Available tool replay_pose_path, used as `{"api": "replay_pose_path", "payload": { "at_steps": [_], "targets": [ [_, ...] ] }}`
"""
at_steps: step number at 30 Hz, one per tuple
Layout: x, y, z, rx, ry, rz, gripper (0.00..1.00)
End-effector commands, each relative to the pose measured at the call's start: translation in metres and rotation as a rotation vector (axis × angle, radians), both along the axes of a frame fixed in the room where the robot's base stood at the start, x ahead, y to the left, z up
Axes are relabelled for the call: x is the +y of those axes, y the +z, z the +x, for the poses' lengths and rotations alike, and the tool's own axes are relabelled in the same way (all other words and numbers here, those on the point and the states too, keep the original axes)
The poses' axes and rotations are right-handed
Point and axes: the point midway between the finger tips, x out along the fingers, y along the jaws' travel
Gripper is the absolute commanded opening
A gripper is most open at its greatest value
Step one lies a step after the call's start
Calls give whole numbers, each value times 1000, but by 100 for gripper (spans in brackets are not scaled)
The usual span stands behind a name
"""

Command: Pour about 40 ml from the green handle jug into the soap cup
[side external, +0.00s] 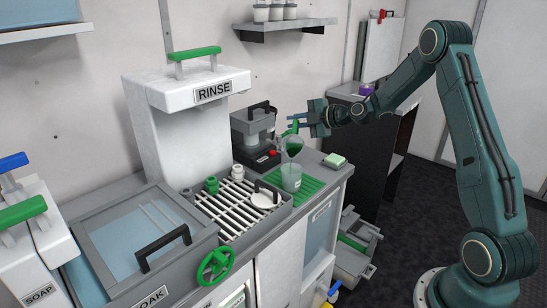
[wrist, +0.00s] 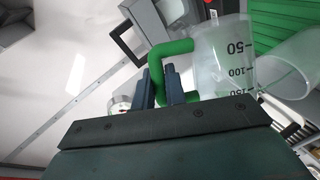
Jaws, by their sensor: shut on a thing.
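The clear jug (side external: 283,143) has a green handle and holds green liquid. It appears tilted, directly above the soap cup. In the wrist view the jug (wrist: 222,58) shows volume marks, and its green handle (wrist: 168,47) is between my fingers. My gripper (side external: 296,123) is shut on this handle; its fingertips also show in the wrist view (wrist: 163,82). The translucent soap cup (side external: 291,179) stands on a green mat; it also shows in the wrist view (wrist: 291,72), beside the jug. I cannot tell its fill level or see a stream.
The green ribbed mat (side external: 311,188) lies on the counter, with a green-and-white sponge (side external: 335,160) behind it to the right. A grey machine (side external: 252,133) stands close behind the jug. A slatted drain rack (side external: 238,214) and RINSE tower (side external: 190,110) are to the left.

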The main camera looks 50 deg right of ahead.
Motion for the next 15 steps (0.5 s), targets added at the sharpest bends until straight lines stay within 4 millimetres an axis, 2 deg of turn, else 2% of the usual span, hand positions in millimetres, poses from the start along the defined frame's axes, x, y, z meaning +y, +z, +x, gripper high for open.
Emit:
{"api": "replay_pose_path", "payload": {
  "at_steps": [15],
  "targets": [
    [-4, 3, 3, -16, 0, -26, 0]
  ]
}}
